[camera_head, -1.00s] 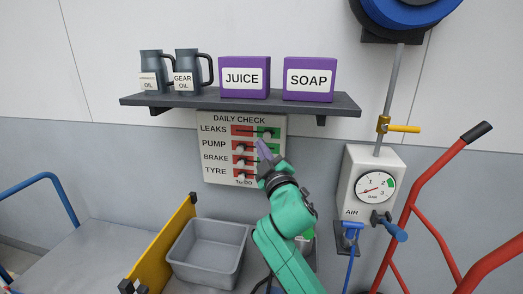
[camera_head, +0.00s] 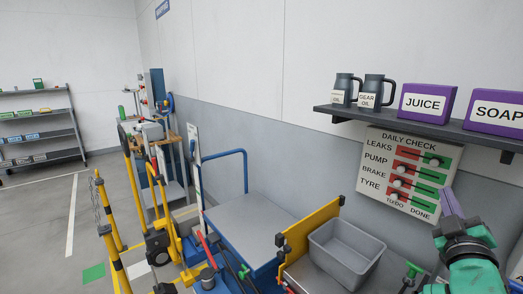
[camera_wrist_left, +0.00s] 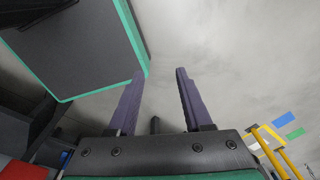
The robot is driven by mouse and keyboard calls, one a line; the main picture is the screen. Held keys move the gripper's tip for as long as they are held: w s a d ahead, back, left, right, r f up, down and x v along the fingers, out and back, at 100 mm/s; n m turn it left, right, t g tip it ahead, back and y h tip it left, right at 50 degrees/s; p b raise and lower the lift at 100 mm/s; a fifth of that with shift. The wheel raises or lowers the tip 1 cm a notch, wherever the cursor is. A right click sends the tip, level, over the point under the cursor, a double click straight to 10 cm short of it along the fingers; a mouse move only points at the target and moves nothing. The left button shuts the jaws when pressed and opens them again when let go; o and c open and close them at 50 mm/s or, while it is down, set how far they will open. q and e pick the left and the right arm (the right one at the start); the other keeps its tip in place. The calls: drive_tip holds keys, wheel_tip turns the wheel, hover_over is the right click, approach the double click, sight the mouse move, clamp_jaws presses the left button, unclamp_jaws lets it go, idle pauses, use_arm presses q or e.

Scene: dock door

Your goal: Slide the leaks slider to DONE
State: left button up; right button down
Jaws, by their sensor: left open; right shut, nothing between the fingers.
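The DAILY CHECK board (camera_head: 447,153) hangs on the wall under a shelf, at the right of the head view. Its top row is LEAKS, and that row's white slider knob (camera_head: 432,161) sits on the green right side, above the DONE label (camera_head: 420,211). The PUMP, BRAKE and TYRE knobs sit on the red left side. My right gripper (camera_head: 447,193), with purple fingers, is shut and empty by the board's lower right corner in the picture, away from the LEAKS knob. My left gripper (camera_wrist_left: 161,75) is open and empty in the left wrist view.
The shelf (camera_head: 420,126) above the board holds two jugs and the purple JUICE (camera_head: 424,103) and SOAP (camera_head: 499,111) boxes. Below are a grey bin (camera_head: 346,250), a yellow panel (camera_head: 310,228) and a blue-handled cart (camera_head: 245,218). Yellow posts stand at left; open floor lies beyond.

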drive_tip(key=a+f+m+g+y, duration=0.1)
drive_tip(key=a+f+g+y, duration=0.15)
drive_tip(key=f, duration=0.65)
drive_tip(key=a+f+g+y, duration=0.1)
drive_tip(key=a+f+g, duration=0.15)
drive_tip(key=f, duration=0.55)
drive_tip(key=s+a+f+m+g+y, duration=0.1)
drive_tip(key=s+a+f+g+y, duration=0.3)
drive_tip(key=s+a+f, duration=0.5)
drive_tip(key=s+a+f+g+y, duration=0.2)
drive_tip(key=s+a+f+g, duration=0.35)
drive_tip(key=s+f, duration=0.4)
wheel_tip(320, 180, down, 16)
drive_tip(key=w+g, duration=0.1)
drive_tip(key=w, duration=0.1)
use_arm(q)
drive_tip(key=shift+w+d+r, duration=0.1)
drive_tip(key=shift+w+d, duration=0.1)
drive_tip(key=shift+w, duration=0.85)
use_arm(e)
drive_tip(key=s+d+f+g, duration=0.2)
drive_tip(key=s+d+f, duration=0.1)
drive_tip(key=s+f, duration=1.6)
wheel_tip(320, 180, down, 4)
drive_tip(key=shift+s+d+r, duration=0.15)
drive_tip(key=shift+d, duration=0.05)
use_arm(q)
drive_tip(key=shift+d, duration=0.1)
